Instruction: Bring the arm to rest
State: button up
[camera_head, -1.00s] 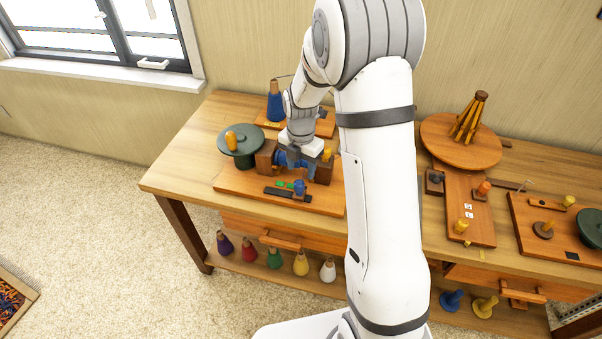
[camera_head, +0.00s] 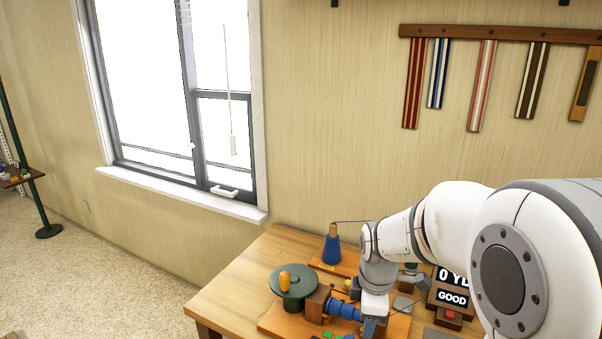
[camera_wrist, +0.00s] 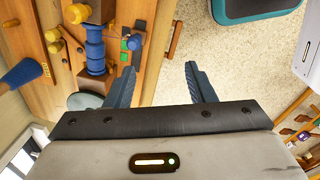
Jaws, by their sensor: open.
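My gripper (camera_head: 370,328) hangs fingers down at the bottom of the head view, near the winding device on the bench. Its lower end is cut off there. In the wrist view my gripper (camera_wrist: 159,68) shows two blue-grey fingers spread wide with nothing between them. Past them lie the bench's front edge and the floor. The winding device, with a blue spool (camera_head: 346,309), stands left of the gripper in the head view; the spool also shows left of the fingers in the wrist view (camera_wrist: 95,45). My arm extends rightward, bent, above the bench.
A dark green disc (camera_head: 293,285) with an orange knob and a blue cone (camera_head: 332,250) stand close by on the bench (camera_head: 240,292). Woven strips (camera_head: 481,85) hang on the wall. Floor at left looks clear.

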jog(key=s+r+m+t, duration=0.1)
jog(key=s+r+m, duration=0.2)
jog(key=s+m, duration=0.5)
jog(key=s+r+m, duration=0.3)
jog(key=s+m, duration=0.4)
jog(key=m, duration=0.1)
jog(key=shift+s+d+r+t, duration=0.35)
jog(key=shift+d+r+t, duration=0.05)
